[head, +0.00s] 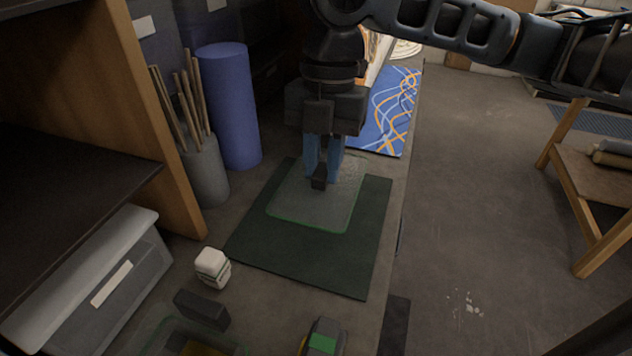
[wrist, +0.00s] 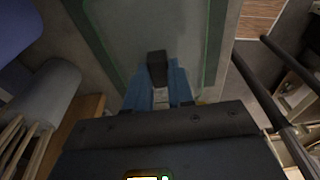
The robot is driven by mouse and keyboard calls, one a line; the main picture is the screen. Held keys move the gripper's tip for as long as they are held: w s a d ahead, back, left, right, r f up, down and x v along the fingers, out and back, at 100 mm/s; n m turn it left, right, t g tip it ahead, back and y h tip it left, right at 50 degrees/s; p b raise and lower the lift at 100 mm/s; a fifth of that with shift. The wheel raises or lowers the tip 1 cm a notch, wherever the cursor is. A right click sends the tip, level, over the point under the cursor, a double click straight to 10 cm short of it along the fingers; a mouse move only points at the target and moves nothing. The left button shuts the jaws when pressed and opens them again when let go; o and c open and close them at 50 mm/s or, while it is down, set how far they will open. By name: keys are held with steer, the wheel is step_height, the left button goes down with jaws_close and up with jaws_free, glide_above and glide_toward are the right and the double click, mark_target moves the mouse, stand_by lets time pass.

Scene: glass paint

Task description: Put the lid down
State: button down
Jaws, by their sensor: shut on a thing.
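The lid (head: 312,210) is a clear glass sheet with green edges and a black knob (head: 319,178). It is over the dark green mat (head: 370,245) in the head view, and I cannot tell whether it touches the mat. My gripper (head: 322,174) points down with its blue fingers shut on the knob. In the wrist view the fingers (wrist: 157,84) are on both sides of the black knob (wrist: 157,66), and the glass of the lid (wrist: 150,30) fills the area beyond it. The lid's far edge is partly hidden by my gripper in the head view.
A blue roll (head: 229,105) and a grey pot (head: 203,168) of sticks stand left of the mat. A white jar (head: 212,266), a dark block (head: 202,309) and a green-edged glass container (head: 165,336) are nearer. A blue patterned sheet (head: 388,125) lies behind. The bench's right edge borders open floor.

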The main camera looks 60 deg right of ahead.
mark_target(317, 189)
steer(key=shift+w+a+f, duration=0.25)
steer(key=shift+a+f, duration=0.1)
steer(key=shift+a, duration=0.1)
steer(key=shift+f, duration=1.95)
steer(key=shift+f, duration=0.1)
steer(key=c, duration=1)
jaws_free()
steer(key=r, duration=0.4)
steer(key=d+r, duration=0.1)
steer(key=r, duration=0.7)
steer(key=shift+w+d, duration=0.15)
steer(key=shift+d, duration=0.25)
